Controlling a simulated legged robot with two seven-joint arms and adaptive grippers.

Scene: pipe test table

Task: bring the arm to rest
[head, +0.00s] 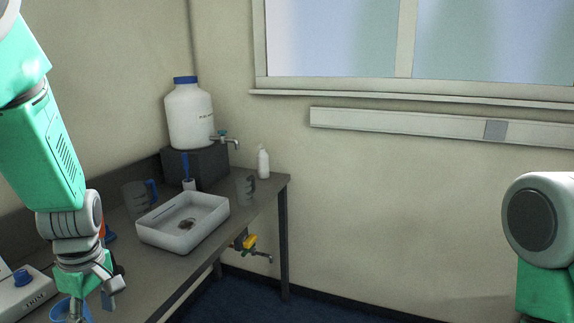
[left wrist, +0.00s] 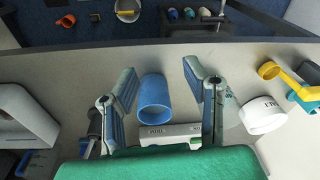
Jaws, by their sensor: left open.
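My left arm comes down from the left in the head view. My left gripper (head: 104,290) is above the table (head: 185,262) near its front edge, partly hidden by its own wrist. In the left wrist view the left gripper (left wrist: 158,76) is open, its two fingers apart with nothing held. A blue cylindrical cup (left wrist: 154,112) shows between the fingers in that view, apparently below them on the table. A blue rim (head: 72,308) also shows under the gripper in the head view. Part of my right arm shows at the right edge of the head view, without its gripper.
A white basin (head: 183,232) stands on the table, with clear jugs (head: 137,196) nearby. A large white container (head: 189,115) with a tap sits on a dark block behind. A white device (head: 22,293) is at lower left. A white cup (left wrist: 262,115) lies right of the gripper.

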